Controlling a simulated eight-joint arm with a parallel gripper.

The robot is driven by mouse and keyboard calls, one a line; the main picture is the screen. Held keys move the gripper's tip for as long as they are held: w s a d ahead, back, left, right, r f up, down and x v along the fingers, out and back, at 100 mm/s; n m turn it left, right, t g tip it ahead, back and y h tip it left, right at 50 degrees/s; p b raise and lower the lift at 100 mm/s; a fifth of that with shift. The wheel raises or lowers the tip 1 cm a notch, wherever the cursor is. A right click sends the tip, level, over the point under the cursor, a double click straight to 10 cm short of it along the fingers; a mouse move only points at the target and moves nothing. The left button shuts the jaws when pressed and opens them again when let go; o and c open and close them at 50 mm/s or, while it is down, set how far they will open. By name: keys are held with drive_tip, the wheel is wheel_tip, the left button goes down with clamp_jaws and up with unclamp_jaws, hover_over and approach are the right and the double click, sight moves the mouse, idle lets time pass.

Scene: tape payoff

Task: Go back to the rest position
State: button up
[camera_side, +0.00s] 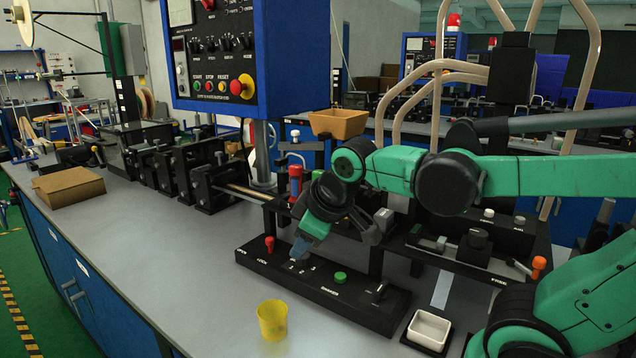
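My gripper (312,232) hangs at the end of my green and black arm, over the back of a black control panel (322,287). It points down toward the panel's numbered marks. Its fingers are small and partly merge with the dark parts behind them, so I cannot tell whether they are open or shut. I see no object clearly held. The panel has a red knob (269,243) at its left, a green button (340,277) near its middle and a small lever (378,291) at its right.
A yellow cup (272,320) stands in front of the panel. A white dish (429,330) sits at the panel's right. A blue control box (250,60) rises behind. A brown box (68,187) lies at the left. The grey bench top (165,240) is clear at left front.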

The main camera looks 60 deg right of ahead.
drive_tip(key=a+f+m, duration=0.1)
drive_tip(key=s+a+m+y, duration=0.1)
drive_tip(key=s+a+f+m, duration=0.1)
drive_tip(key=shift+s+a+f+t+y, duration=0.2)
drive_tip(key=shift+a+f+t+y, duration=0.1)
drive_tip(key=shift+f+t+y, duration=0.1)
drive_tip(key=o, duration=0.3)
drive_tip(key=shift+r, duration=0.1)
drive_tip(key=o, duration=0.7)
drive_tip(key=r, duration=0.1)
drive_tip(key=w+d+r+m, duration=0.2)
drive_tip(key=shift+g+h, duration=0.3)
drive_tip(key=w+d+r+m+g+h, duration=0.2)
drive_tip(key=w+d+r+m, duration=0.1)
drive_tip(key=d+r+m, duration=0.3)
drive_tip(key=w+d+r+m+g+h, duration=0.1)
drive_tip(key=w+d+r+m+g, duration=0.2)
drive_tip(key=d+r, duration=0.55)
drive_tip(key=s+d+r+m+g+h, duration=0.1)
drive_tip(key=s+d+m+g, duration=0.15)
drive_tip(key=d+m, duration=0.55)
drive_tip(key=shift+n+t, duration=0.3)
drive_tip(key=shift+t, duration=0.15)
drive_tip(key=x, duration=0.9)
drive_tip(key=shift+s+d+f, duration=0.25)
drive_tip(key=shift+d, duration=0.1)
